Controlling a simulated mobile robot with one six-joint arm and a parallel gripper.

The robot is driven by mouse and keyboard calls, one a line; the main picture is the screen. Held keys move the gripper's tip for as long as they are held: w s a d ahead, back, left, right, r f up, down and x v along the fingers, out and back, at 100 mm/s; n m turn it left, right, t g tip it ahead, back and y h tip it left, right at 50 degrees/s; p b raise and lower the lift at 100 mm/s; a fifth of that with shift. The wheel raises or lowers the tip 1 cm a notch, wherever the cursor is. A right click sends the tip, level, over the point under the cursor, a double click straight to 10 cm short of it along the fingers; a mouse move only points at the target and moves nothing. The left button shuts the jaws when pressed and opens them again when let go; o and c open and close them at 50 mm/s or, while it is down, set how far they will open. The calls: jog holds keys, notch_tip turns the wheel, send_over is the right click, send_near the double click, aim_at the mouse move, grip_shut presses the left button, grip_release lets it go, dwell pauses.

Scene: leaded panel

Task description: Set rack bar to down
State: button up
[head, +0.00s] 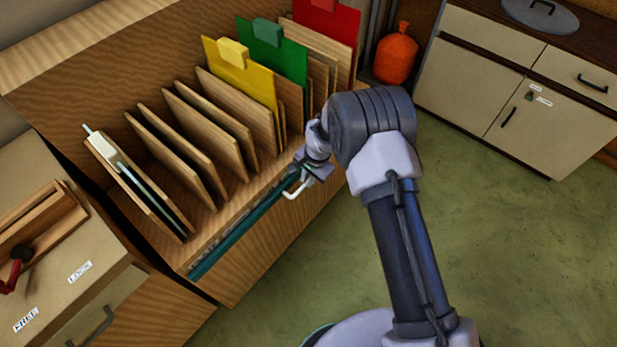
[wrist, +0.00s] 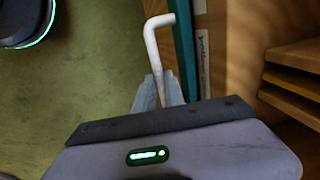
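The rack bar (head: 235,245) is a long teal bar along the front edge of the wooden rack, with a white bent handle (head: 297,188) at its right end. In the wrist view the teal bar (wrist: 184,45) runs beside the handle (wrist: 152,45), which bends over at its top. My gripper (head: 308,178) is at this handle end. In the wrist view my gripper's grey fingers (wrist: 160,88) lie close on both sides of the handle's straight part and look shut on it. The handle's lower end is hidden between the fingers.
The rack (head: 180,165) holds several upright boards, with yellow (head: 240,85), green (head: 272,55) and red (head: 328,20) panels. A cabinet with a tray (head: 40,220) stands at left. An orange bottle (head: 396,55) and a pale cabinet (head: 490,80) stand behind. The green floor at right is clear.

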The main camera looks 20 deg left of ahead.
jog(key=o, duration=0.3)
jog(key=shift+f, duration=0.1)
jog(key=shift+o, duration=0.2)
jog(key=d+r+p, duration=0.1)
jog(key=r+p, duration=0.2)
jog(key=r, duration=0.5)
jog(key=s+d+r+p, duration=0.1)
jog(key=d+r+p, duration=0.1)
jog(key=r, duration=0.7)
jog(key=shift+p, duration=0.85)
jog(key=shift+s+r, duration=0.1)
